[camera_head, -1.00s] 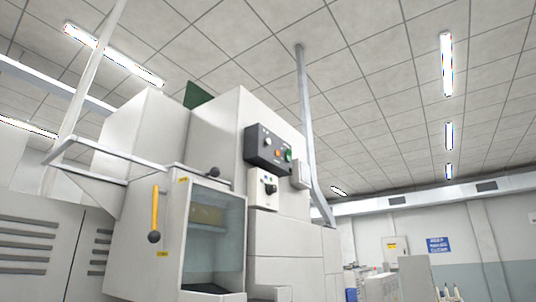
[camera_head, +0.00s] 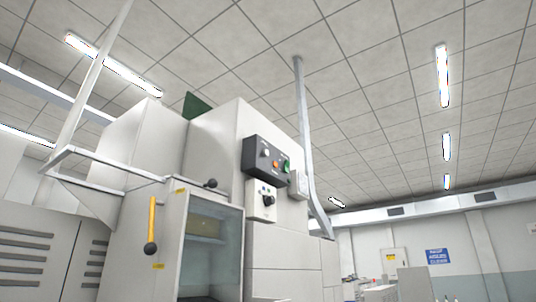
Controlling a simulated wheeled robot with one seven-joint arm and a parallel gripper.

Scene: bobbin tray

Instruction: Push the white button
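A dark control box (camera_head: 265,161) is mounted on the upper front of a large off-white machine (camera_head: 222,137). The white button (camera_head: 266,152) is at the upper left of this box. An orange button (camera_head: 275,163) and a green button (camera_head: 286,166) are to its right on the same box. Below the box is a white panel (camera_head: 261,206) with a dark knob (camera_head: 268,200). My gripper is not in view, and nothing is touching the button.
A metal frame (camera_head: 110,162) juts out at the left. A grey conduit (camera_head: 306,130) rises right of the box.

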